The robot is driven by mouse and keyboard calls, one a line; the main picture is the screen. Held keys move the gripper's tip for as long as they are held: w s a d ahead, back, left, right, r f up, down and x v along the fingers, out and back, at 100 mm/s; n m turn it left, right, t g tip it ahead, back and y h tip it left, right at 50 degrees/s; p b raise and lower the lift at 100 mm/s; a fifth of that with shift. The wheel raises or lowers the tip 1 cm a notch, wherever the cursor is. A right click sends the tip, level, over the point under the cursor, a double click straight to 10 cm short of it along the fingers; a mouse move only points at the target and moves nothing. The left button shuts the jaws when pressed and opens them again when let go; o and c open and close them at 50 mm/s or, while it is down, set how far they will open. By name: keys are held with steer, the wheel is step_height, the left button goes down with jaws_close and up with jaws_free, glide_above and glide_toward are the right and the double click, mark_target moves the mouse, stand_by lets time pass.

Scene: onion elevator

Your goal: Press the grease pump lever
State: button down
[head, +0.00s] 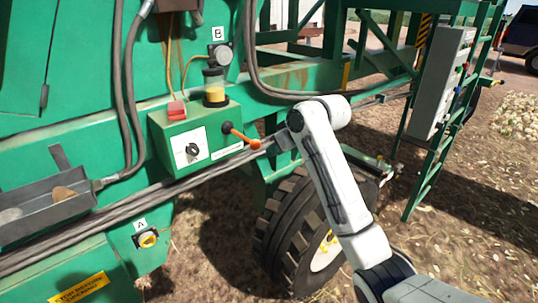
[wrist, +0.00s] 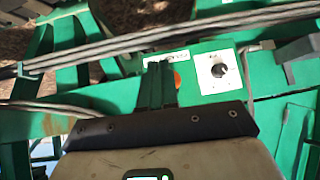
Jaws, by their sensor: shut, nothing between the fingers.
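The grease pump is a green box (head: 195,140) on the machine's side, with a clear reservoir holding yellow grease on top. Its lever (head: 241,136) is an orange rod with a black knob at its upper left end, sloping down to the right. My gripper (head: 268,146) is shut and empty, just right of the lever's lower end. In the wrist view my shut fingers (wrist: 159,68) stand in front of the pump box (wrist: 205,84), and an orange bit of the lever (wrist: 177,76) shows beside them; the rest is hidden. I cannot tell whether they touch.
A bundle of grey cables (head: 110,213) runs just below the pump and close to my gripper. A large tyre (head: 292,232) stands below my arm. A grey control box (head: 440,80) hangs at right.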

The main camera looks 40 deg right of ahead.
steer(key=v, duration=0.6)
steer(key=shift+s+d+b, duration=0.2)
steer(key=shift+s+b, duration=0.05)
steer(key=shift+b, duration=0.05)
stand_by(1.1)
steer(key=s+a+f+g, duration=0.1)
steer(key=s+a+f, duration=0.35)
steer(key=f, duration=0.35)
steer(key=s+a+f+m+g, duration=0.1)
steer(key=s+a+f, duration=0.35)
steer(key=f, duration=0.25)
steer(key=s+a+f+g, duration=0.25)
steer(key=a+f, duration=0.25)
steer(key=f, duration=0.3)
steer(key=s+a+f+g, duration=0.1)
steer(key=s+f, duration=0.4)
steer(key=s, duration=0.8)
steer(key=s+a+f+g+h, duration=0.1)
steer(key=s+f, duration=0.4)
steer(key=s, duration=0.7)
steer(key=shift+s+a+g, duration=0.2)
steer(key=shift+s+g, duration=0.2)
steer(key=shift+g, duration=0.35)
steer(key=c, duration=1.9)
jaws_free()
steer(key=shift+f, duration=0.1)
